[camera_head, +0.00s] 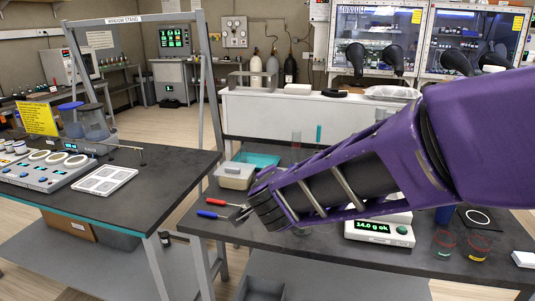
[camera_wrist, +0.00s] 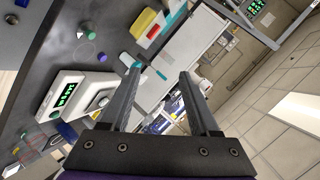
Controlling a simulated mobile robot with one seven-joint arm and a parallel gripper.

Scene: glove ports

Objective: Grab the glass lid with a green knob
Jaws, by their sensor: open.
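A small pale, cone-like piece with a green top (camera_wrist: 87,31) stands on the dark bench at the upper left of the wrist view. It may be the glass lid with a green knob, but it is too small to be sure. I cannot make out the lid in the head view, where my arm covers part of the bench. My gripper (camera_wrist: 159,72) is open, with nothing between its fingers. The green-topped piece lies to the left of the fingers and apart from them. In the head view my gripper (camera_head: 241,212) is over the bench's left end.
A scale with a green display (camera_head: 377,229) stands on the dark bench (camera_head: 315,243). Red-handled (camera_head: 224,203) and blue-handled (camera_head: 212,214) tools lie by the left edge. A lidded box (camera_head: 235,175) sits behind them. Glass beakers (camera_head: 444,243) stand at the right.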

